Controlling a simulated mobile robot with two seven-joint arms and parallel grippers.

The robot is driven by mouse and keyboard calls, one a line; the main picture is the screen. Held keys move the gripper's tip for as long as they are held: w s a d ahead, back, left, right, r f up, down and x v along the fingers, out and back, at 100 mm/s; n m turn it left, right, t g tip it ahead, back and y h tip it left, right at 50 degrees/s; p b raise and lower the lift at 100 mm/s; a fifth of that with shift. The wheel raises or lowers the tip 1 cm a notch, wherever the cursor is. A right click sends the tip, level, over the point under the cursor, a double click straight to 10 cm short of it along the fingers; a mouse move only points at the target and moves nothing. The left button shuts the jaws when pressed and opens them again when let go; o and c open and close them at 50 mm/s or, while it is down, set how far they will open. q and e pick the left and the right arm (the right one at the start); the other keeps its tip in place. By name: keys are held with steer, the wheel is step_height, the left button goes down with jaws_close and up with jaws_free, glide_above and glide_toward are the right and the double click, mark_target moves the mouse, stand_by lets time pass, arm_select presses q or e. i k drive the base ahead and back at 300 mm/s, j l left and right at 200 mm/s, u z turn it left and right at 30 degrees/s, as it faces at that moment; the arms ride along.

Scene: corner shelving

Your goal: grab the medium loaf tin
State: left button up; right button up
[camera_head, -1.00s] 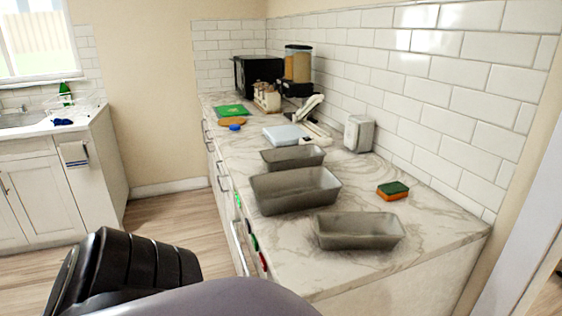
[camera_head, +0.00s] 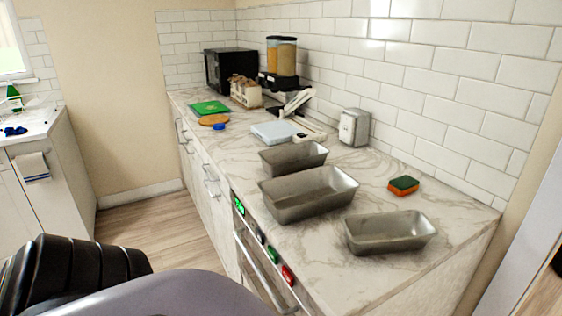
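Three grey metal loaf tins stand upright and empty on the marble counter in the head view. The biggest-looking loaf tin (camera_head: 309,203) is in the middle. A smaller loaf tin (camera_head: 290,160) stands just behind it. Another smaller loaf tin (camera_head: 388,238) stands at the front right, near the counter's end. I cannot tell for sure from size which of the two smaller tins is the medium one. Neither gripper is in view. A dark ribbed part and a grey link of my own arm fill the lower left, apart from the tins.
A green and orange sponge (camera_head: 404,186) lies by the tiled wall. A napkin dispenser (camera_head: 354,127), a pale blue scale-like item (camera_head: 275,132) and a black microwave (camera_head: 228,69) stand farther back. The counter (camera_head: 330,262) is bare in front of the tins. An oven handle (camera_head: 262,270) juts out below.

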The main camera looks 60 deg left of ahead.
mark_target(279, 162)
steer(key=k+j, duration=0.15)
steer(key=j, duration=0.2)
steer(key=k+j, duration=0.15)
steer(key=j, duration=0.2)
steer(key=k+j, duration=0.15)
steer(key=j, duration=0.2)
steer(key=k+j, duration=0.2)
steer(key=j, duration=0.15)
